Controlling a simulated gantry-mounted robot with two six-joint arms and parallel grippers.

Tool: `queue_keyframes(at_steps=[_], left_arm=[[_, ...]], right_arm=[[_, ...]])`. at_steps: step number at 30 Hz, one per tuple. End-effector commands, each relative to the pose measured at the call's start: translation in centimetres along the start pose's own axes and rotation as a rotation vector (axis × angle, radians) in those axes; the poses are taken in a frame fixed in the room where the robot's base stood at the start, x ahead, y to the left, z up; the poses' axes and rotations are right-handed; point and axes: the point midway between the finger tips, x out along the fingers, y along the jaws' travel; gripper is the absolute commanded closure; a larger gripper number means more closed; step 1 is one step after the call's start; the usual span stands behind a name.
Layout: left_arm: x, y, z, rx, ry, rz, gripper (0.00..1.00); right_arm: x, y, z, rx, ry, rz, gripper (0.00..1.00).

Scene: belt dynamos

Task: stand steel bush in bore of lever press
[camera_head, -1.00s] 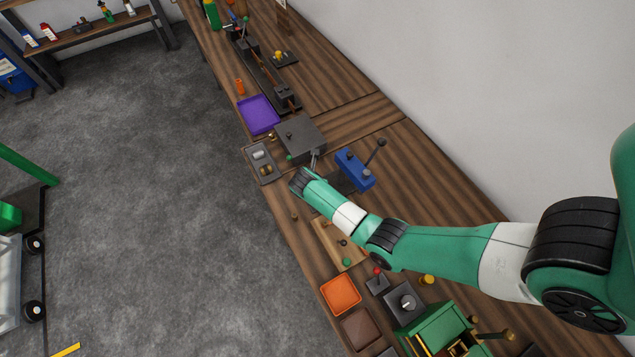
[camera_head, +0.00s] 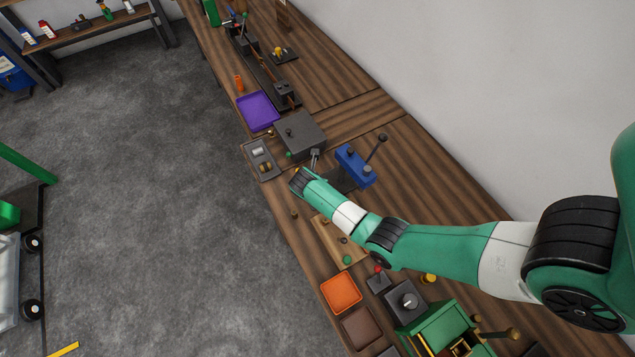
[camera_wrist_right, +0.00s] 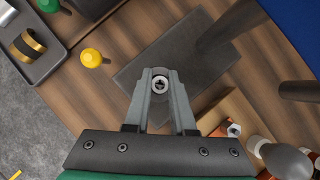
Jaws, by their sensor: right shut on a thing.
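The blue lever press (camera_head: 355,167) stands on the bench with a dark lever at its back right and a dark base plate (camera_head: 341,181) in front. In the right wrist view the plate (camera_wrist_right: 150,55) lies beneath the fingertips. My right gripper (camera_wrist_right: 160,78) is shut on the steel bush (camera_wrist_right: 160,84), a small ring seen end-on with a dark hole. In the head view the right gripper (camera_head: 314,160) is just left of the press. The bore is not visible, and the height of the bush above the plate cannot be told. My left gripper is not in view.
A grey tray (camera_head: 250,151) with a silver part and a brass ring lies at the bench's front edge. A yellow knob (camera_wrist_right: 91,58) stands near the plate. A grey box (camera_head: 300,130) is behind the gripper; a wooden board (camera_head: 328,236) is under my right arm.

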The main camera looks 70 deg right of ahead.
Motion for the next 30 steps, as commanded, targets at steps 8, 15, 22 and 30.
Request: queue_keyframes(at_steps=[8,15,22,30], left_arm=[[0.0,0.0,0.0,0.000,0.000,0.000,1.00],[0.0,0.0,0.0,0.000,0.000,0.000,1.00],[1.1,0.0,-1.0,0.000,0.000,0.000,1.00],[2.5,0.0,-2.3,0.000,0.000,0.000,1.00]], right_arm=[[0.1,0.0,0.0,0.000,0.000,0.000,0.42],[0.0,0.0,0.0,0.000,0.000,0.000,0.42],[-3.0,0.1,0.1,-0.001,-0.001,0.003,0.42],[-9.3,0.1,0.1,-0.002,0.000,0.004,0.42]])
